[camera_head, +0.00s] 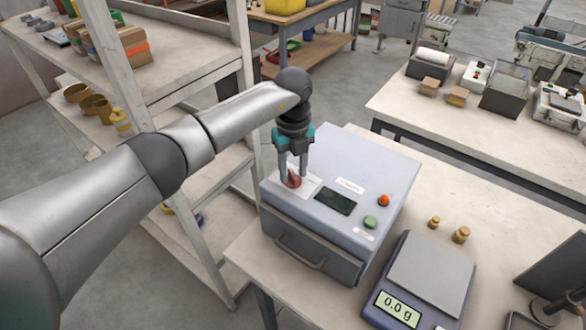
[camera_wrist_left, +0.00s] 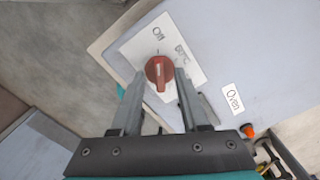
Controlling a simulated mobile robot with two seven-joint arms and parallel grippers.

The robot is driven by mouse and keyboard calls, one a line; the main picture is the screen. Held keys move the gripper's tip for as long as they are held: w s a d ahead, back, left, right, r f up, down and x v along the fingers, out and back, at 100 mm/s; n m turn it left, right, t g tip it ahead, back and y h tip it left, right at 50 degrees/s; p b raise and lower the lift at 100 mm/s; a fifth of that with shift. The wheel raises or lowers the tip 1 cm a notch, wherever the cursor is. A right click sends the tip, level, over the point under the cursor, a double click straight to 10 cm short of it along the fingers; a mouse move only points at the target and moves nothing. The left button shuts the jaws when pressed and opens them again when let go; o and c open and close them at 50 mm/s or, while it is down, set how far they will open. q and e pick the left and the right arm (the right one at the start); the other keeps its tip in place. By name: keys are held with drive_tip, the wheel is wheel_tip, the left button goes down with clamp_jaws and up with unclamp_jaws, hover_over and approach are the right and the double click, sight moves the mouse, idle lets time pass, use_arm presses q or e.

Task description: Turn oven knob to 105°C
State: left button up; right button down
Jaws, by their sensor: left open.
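The oven (camera_head: 385,165) is a pale blue-grey box on the table, with a drawer handle (camera_head: 300,252) on its front. Its red knob (camera_head: 292,180) sits on a white dial plate (camera_head: 312,188). In the left wrist view the knob (camera_wrist_left: 159,72) shows a pale mark lined up with the tick beside "Off"; a temperature label (camera_wrist_left: 182,51) to the right is too small to read surely. My left gripper (camera_head: 293,172) is open, pointing down, with one finger on each side of the knob; I cannot tell whether they touch it. My right gripper is not in view.
The oven top also has a dark display (camera_head: 335,202), a green button (camera_head: 371,222) and an orange-red button (camera_head: 384,200). A scale (camera_head: 430,272) reading 0.0 g and two small brass weights (camera_head: 461,235) stand to the right. A shelf rack (camera_head: 180,75) stands left.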

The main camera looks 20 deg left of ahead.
use_arm(q)
drive_tip(key=shift+f, duration=0.15)
drive_tip(key=shift+c, duration=0.2)
clamp_jaws()
idle(0.3)
